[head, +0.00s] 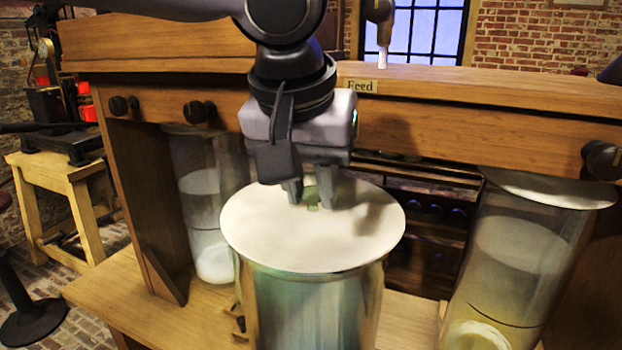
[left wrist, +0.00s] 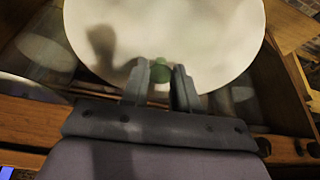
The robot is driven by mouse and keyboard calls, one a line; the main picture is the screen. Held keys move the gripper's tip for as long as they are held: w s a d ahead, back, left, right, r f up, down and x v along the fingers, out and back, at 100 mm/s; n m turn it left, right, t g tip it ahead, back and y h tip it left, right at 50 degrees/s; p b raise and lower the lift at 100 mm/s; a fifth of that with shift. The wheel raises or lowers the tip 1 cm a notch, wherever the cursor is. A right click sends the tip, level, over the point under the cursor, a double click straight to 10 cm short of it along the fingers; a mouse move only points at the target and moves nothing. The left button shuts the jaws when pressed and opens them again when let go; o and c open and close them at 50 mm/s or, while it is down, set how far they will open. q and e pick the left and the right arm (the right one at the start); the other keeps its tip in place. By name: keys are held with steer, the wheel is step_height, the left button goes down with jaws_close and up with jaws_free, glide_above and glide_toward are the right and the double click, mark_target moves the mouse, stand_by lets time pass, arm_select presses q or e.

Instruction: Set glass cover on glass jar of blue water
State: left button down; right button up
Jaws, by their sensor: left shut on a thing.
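The glass cover (head: 290,240) is a pale round disc with a small green knob (head: 312,194). In the head view it lies over the mouth of the glass jar (head: 310,310), which looks bluish-green inside. Cover and jar top look roughly lined up; I cannot tell whether they touch all round. My left gripper (head: 318,196) points down from above and is shut on the knob. The left wrist view shows the cover (left wrist: 200,30) and the green knob (left wrist: 160,70) between the fingers (left wrist: 160,85). My right gripper is not clearly in view.
A glass jar with pale contents (head: 205,210) stands behind at left. Another covered jar with yellowish contents (head: 515,265) stands at right. A wooden beam with dark knobs and a "Feed" label (head: 361,87) runs behind. A wooden bench (head: 65,185) stands at far left.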

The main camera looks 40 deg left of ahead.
mark_target(311, 193)
arm_select(q)
steer(key=shift+s+p, duration=0.1)
steer(key=shift+p, duration=0.25)
stand_by(0.7)
steer(key=shift+f+b, duration=0.4)
steer(key=shift+f, duration=0.2)
stand_by(0.4)
steer(key=c, duration=1.1)
jaws_free()
steer(key=shift+r, duration=0.1)
steer(key=p+v, duration=0.3)
steer(key=shift+r, duration=0.1)
steer(key=shift+v, duration=3.9)
